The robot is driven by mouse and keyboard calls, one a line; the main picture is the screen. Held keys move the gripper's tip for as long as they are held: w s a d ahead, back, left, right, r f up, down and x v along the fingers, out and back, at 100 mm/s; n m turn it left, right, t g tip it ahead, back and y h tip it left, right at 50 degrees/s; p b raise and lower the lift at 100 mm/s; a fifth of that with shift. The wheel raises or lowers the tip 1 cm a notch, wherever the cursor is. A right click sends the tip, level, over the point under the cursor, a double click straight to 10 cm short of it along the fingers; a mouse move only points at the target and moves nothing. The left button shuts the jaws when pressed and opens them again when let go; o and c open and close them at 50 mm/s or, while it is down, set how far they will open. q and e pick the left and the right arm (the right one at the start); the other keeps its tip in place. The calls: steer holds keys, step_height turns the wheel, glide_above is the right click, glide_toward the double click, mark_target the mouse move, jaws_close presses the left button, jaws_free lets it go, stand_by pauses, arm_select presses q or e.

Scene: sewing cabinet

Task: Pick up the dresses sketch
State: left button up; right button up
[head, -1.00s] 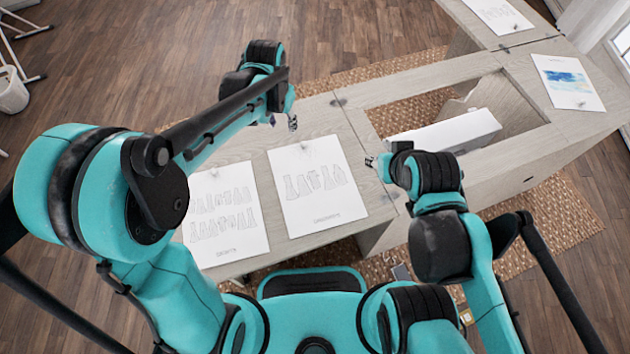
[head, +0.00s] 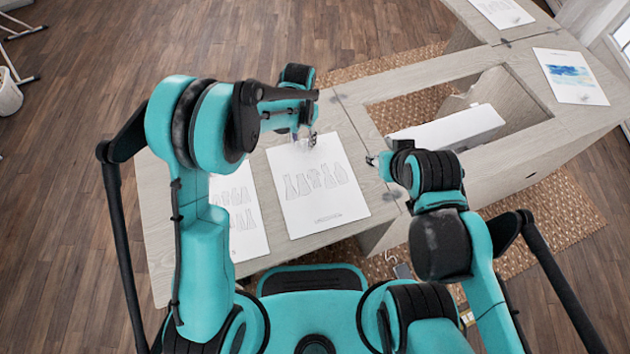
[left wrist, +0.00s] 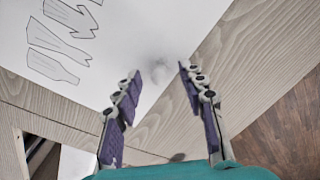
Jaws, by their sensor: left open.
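A white sheet with a row of dress-like outlines (head: 318,190) lies flat on the pale wooden cabinet top. A second sheet with garment outlines (head: 240,218) lies to its left, partly hidden by my left arm. I cannot read the captions. My left gripper (head: 305,138) is open and empty above the far edge of the middle sheet. In the left wrist view, its fingers (left wrist: 160,72) are spread over a blank part of a sheet (left wrist: 150,30), near its edge. My right gripper (head: 373,161) is small, right of the middle sheet; its jaws are unclear.
The cabinet top (head: 160,245) has an opening to the right with a white sewing machine (head: 450,130) in it. A sheet with a blue painting (head: 570,78) and another drawing (head: 502,12) lie farther off.

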arm_select(q)
steer(key=shift+f, duration=0.3)
steer(key=shift+r, duration=0.1)
steer(key=shift+c, duration=0.4)
jaws_close()
